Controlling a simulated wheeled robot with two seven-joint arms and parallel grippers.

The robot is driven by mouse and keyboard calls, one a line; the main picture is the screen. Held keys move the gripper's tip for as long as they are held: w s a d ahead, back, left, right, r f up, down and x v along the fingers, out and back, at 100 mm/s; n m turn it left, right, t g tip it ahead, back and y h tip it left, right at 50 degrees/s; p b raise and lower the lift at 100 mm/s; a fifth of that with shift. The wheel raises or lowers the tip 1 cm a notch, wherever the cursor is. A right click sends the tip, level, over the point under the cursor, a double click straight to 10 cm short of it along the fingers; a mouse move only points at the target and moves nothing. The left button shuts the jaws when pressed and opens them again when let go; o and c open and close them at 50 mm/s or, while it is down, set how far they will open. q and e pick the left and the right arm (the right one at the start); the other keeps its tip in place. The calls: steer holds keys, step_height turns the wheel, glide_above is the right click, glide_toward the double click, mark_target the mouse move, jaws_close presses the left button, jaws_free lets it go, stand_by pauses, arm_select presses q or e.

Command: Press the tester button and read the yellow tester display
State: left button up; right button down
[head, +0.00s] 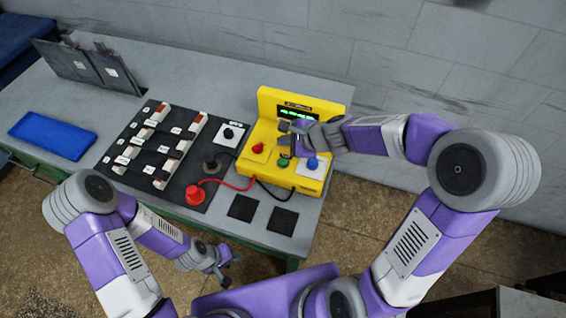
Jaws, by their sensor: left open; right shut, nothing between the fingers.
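The yellow tester (266,134) stands on the right part of the bench. Its dark display (290,112) shows green characters, too small to read and partly covered by my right gripper. My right gripper (287,147) is shut with nothing held, over the front of the tester. A green button (282,162) shows just below its fingertips; I cannot tell whether they touch. A blue knob (312,163) sits to its right and a red one (258,148) to its left. My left gripper (226,270) is open and empty, low in front of the bench edge.
A black board (120,172) with white terminal strips lies left of the tester. A red plug (195,194) and a black plug (211,161) have cables toward the tester. A blue tray (52,138) lies at the left. Two black squares (243,207) lie in front.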

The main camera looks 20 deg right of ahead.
mark_target(285, 164)
step_height(285, 164, down, 7)
steer(key=b, duration=0.6)
steer(key=shift+f, duration=0.15)
stand_by(1.6)
steer(key=shift+f+b, duration=0.4)
steer(key=shift+b, duration=0.2)
steer(key=shift+f+b, duration=0.35)
steer(key=shift+b, duration=0.05)
stand_by(0.3)
steer(key=shift+r, duration=0.1)
steer(key=shift+r+p, duration=0.7)
steer(key=shift+p, duration=0.05)
step_height(285, 164, up, 5)
steer(key=p, duration=0.5)
steer(key=shift+r, duration=0.1)
